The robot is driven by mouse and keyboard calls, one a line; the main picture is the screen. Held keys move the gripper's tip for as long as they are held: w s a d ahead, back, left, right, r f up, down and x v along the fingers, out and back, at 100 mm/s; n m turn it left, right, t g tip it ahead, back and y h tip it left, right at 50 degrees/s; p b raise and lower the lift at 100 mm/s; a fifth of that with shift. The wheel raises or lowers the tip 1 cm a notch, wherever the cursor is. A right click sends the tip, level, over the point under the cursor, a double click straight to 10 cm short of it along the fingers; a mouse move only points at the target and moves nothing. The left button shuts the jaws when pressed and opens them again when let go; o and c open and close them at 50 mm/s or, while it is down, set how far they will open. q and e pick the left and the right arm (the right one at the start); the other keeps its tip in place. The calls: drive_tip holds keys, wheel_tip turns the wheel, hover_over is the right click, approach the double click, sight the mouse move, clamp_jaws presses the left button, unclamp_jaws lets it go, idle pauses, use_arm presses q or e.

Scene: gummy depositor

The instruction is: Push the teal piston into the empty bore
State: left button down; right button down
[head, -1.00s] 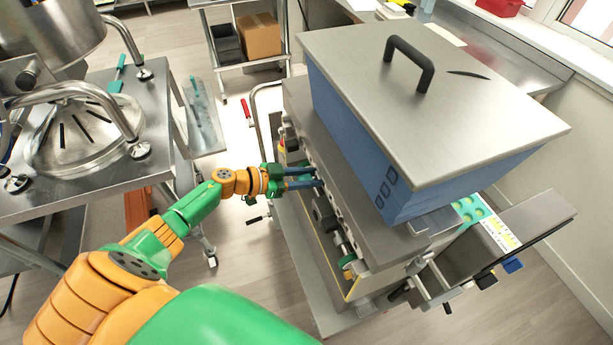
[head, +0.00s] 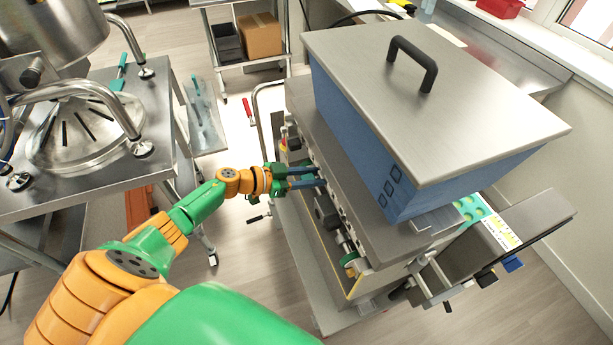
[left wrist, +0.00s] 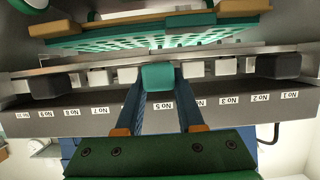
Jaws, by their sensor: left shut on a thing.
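The teal piston (left wrist: 158,77) shows in the left wrist view as a small teal block above the "No 5" label, in a row with white and dark piston heads. My left gripper (left wrist: 158,86) has its two blue fingers shut on it, one on each side. The block looks larger and nearer than the white heads beside it. The bore behind it is hidden. In the head view my left gripper (head: 316,177) reaches the left side of the depositor (head: 352,188), and the piston cannot be made out there. My right gripper is not in view.
A white head (left wrist: 127,76) sits close to the left of the teal block, and a dark block (left wrist: 278,66) is farther right. A perforated teal plate (left wrist: 150,38) lies beyond the row.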

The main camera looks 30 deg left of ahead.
use_arm(q)
drive_tip(key=shift+d+r, duration=0.1)
drive_tip(key=shift+d, duration=0.1)
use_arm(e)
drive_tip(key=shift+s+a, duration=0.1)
use_arm(q)
drive_tip(key=shift+a, duration=0.15)
drive_tip(key=shift+s+f+p, duration=0.15)
drive_tip(key=shift+f+p, duration=0.05)
drive_tip(key=shift+p, duration=0.1)
drive_tip(key=shift+s+a+f, duration=0.15)
drive_tip(key=shift+s+f, duration=0.05)
drive_tip(key=shift+s+a, duration=0.4)
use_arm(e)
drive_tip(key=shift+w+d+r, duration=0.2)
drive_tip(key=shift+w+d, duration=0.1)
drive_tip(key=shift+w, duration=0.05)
use_arm(q)
drive_tip(key=shift+r, duration=0.1)
drive_tip(key=shift+w+r+g, duration=0.1)
drive_tip(key=shift+r+g, duration=0.1)
drive_tip(key=shift+g, duration=0.1)
